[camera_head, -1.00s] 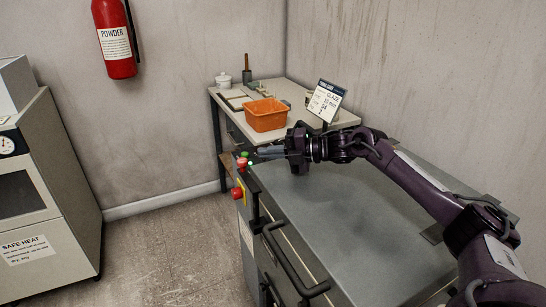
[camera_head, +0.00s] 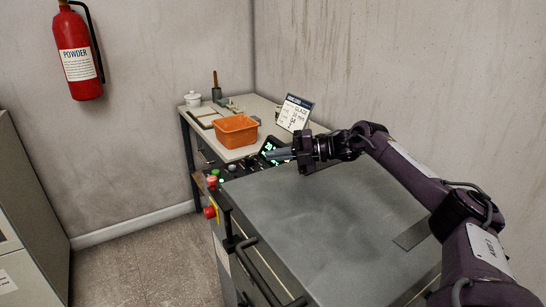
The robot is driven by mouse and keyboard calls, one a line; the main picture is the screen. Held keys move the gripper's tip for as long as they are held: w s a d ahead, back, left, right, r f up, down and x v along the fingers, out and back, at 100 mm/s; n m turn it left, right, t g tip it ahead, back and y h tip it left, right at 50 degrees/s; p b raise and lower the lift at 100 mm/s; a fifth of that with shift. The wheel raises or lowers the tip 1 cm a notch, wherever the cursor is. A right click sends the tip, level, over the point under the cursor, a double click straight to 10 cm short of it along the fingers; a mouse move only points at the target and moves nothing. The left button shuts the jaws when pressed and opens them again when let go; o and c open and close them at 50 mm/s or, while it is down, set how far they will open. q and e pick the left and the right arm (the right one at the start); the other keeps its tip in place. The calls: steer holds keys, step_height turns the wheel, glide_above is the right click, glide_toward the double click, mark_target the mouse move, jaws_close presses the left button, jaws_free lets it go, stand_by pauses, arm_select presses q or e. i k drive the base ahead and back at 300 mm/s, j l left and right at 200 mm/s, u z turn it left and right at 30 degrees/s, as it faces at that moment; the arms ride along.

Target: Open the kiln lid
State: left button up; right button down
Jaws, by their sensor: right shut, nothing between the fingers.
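The kiln lid (camera_head: 315,225) is a flat grey metal top and lies level and closed on the kiln. A dark bar handle (camera_head: 262,272) runs along its front left edge. My right gripper (camera_head: 272,155) is shut and empty, pointing left over the control strip, close to the display. I cannot tell whether its tips touch anything. My left gripper is not in view.
A red extinguisher (camera_head: 77,60) hangs on the wall. A grey cabinet (camera_head: 35,200) stands at left. The floor (camera_head: 150,260) between is clear.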

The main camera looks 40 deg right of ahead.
mark_target(340, 234)
steer(key=k+j, duration=0.8)
steer(key=j, duration=0.1)
